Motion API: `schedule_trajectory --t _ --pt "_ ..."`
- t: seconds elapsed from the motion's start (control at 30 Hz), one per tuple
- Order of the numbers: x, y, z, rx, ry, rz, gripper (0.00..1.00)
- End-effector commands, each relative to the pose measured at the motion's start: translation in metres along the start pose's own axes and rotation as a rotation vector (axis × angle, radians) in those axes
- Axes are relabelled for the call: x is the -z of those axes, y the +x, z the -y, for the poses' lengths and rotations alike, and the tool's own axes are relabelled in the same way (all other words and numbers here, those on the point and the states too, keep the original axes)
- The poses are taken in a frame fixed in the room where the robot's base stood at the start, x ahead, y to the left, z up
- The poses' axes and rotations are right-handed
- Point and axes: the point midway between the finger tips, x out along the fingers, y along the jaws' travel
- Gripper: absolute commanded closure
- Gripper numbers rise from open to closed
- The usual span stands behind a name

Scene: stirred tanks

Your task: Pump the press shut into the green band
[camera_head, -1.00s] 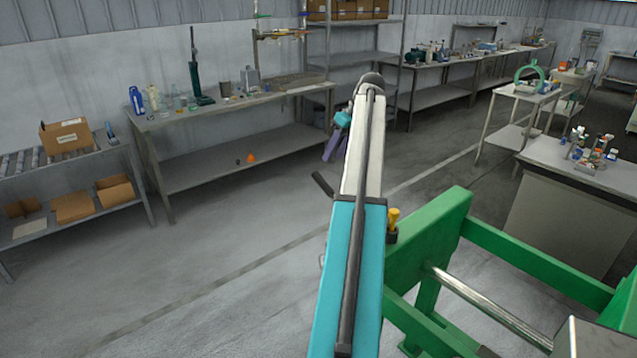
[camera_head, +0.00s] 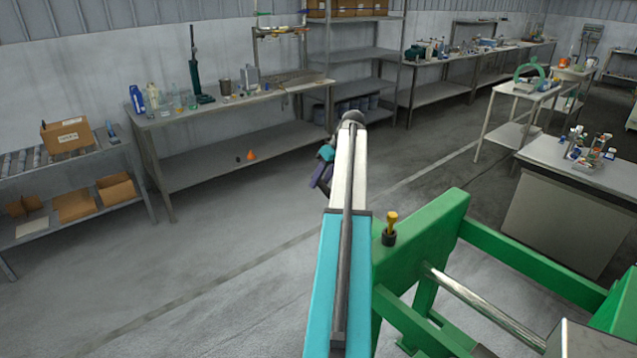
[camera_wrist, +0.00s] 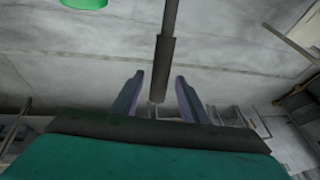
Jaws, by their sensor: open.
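The green press frame (camera_head: 430,240) stands at the lower right of the head view, with a metal rod (camera_head: 470,300) along it. A yellow-topped fitting (camera_head: 392,222) sits on its near corner. In the wrist view, a dark lever with a thicker grip (camera_wrist: 164,60) comes down from the top. Its end lies between the two purple fingers of my gripper (camera_wrist: 160,76), with a gap on each side. My gripper is open; it also shows small in the head view (camera_head: 322,170), partly behind my arm. No gauge or green band is readable.
A long bench (camera_head: 235,110) with bottles and tools stands along the back wall. Shelves with boxes (camera_head: 75,200) are at the left. A grey cabinet (camera_head: 560,210) stands at the right beyond the press. The floor left of my arm is clear.

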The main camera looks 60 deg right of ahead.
Motion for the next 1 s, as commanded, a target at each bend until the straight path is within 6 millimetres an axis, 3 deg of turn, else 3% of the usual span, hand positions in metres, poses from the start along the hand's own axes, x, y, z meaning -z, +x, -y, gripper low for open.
schedule_trajectory --t 0.23,0.6,0.63,0.87,1.0 --pt "0.001 0.018 0.001 0.000 -0.001 0.000 0.60" --pt "0.000 0.022 0.000 -0.001 -0.001 -0.001 0.60" --pt "0.000 0.022 0.000 -0.001 -0.001 -0.001 0.62" --pt "0.000 0.022 0.000 0.000 0.000 -0.001 1.00" --pt "0.000 0.022 0.000 0.000 0.000 0.000 1.00"
